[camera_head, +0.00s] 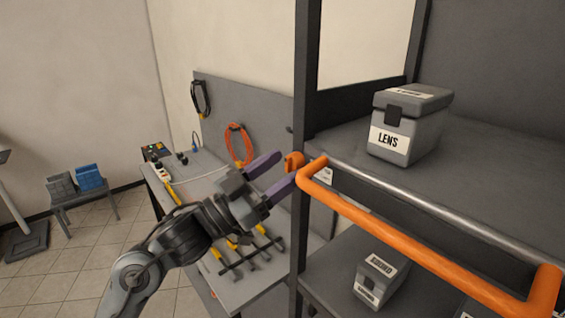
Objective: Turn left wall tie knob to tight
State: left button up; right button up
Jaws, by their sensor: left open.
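An orange knob (293,161), which looks like the left wall tie knob, sits at the left side of the dark shelf post (304,130). My left gripper (280,173) is open, with its two purple fingers pointing right toward the knob. The upper fingertip is just left of the knob and the lower one is below it. I cannot tell whether either finger touches it. Any tight marking is too small to see. My right gripper is not in view.
An orange handrail (420,250) runs along the shelf front, close to the gripper. A LENS case (408,125) stands on the upper shelf, another case (380,278) below. A workbench (215,205) with tools and an orange cable coil (238,145) lies behind my left arm.

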pick_arm(q)
jog(key=shift+w+d+r, duration=0.15)
jog(key=shift+w+d, duration=0.05)
jog(key=shift+d, duration=0.2)
jog(key=c, duration=1)
jog(key=shift+m+g, duration=0.3)
jog(key=shift+m, duration=0.2)
jog(key=shift+w+a+r+m+g+y+p, duration=0.15)
jog(key=shift+m+g+y, duration=0.65)
jog(key=shift+m, duration=2.4)
jog(key=shift+s+d+r+m+g+y+p, duration=0.1)
jog(key=shift+r+m+g+y, duration=0.15)
jog(key=shift+m+g, duration=2.05)
jog(key=shift+w+a+r+m+g+y+p, duration=0.1)
jog(key=shift+m+y, duration=0.45)
jog(key=shift+m, duration=3.55)
